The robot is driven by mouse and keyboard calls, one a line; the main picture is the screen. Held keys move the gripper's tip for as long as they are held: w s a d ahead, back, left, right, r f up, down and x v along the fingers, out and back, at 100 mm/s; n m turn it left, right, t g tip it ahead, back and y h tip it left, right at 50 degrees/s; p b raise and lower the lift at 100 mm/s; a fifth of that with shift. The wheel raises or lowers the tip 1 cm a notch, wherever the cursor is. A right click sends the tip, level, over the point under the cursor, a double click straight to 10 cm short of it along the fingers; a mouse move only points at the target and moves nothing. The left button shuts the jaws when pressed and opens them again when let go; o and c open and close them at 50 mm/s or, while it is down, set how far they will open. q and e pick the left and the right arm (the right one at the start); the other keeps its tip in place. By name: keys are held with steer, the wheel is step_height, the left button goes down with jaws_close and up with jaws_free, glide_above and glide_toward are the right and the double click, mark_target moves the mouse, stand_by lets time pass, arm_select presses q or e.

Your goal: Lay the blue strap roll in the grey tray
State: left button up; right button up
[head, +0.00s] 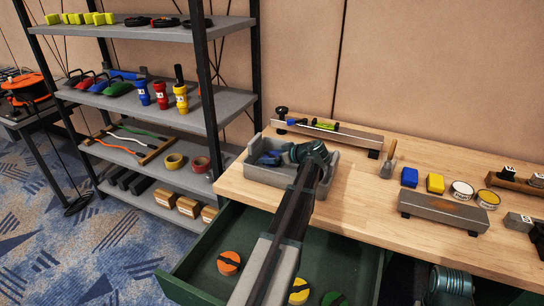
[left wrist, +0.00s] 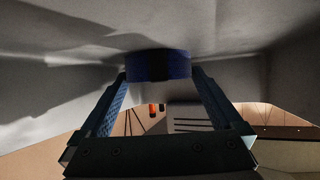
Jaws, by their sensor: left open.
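The grey tray (head: 257,175) stands at the left end of the wooden bench. The blue strap roll (left wrist: 158,65) lies inside it, against the tray floor (left wrist: 70,45) in the left wrist view. In the head view a blue patch (head: 269,159) shows in the tray, where roll and gripper are hard to tell apart. My left gripper (left wrist: 158,78) is open, reaching into the tray, with its fingertips close to either side of the roll; contact is unclear. My left arm hides part of the tray.
A green drawer (head: 190,276) stands open below the bench, holding orange (head: 229,263), yellow (head: 298,291) and green round items. A spirit level on a rail (head: 325,128) lies behind the tray. Blue and yellow blocks and tins stand to the right. A loaded shelf rack (head: 150,110) is left.

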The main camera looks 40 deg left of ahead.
arm_select(q)
steer(key=p+v, duration=0.3)
steer(key=v, duration=0.3)
steer(key=shift+d+r, duration=0.25)
steer(key=shift+d, duration=0.25)
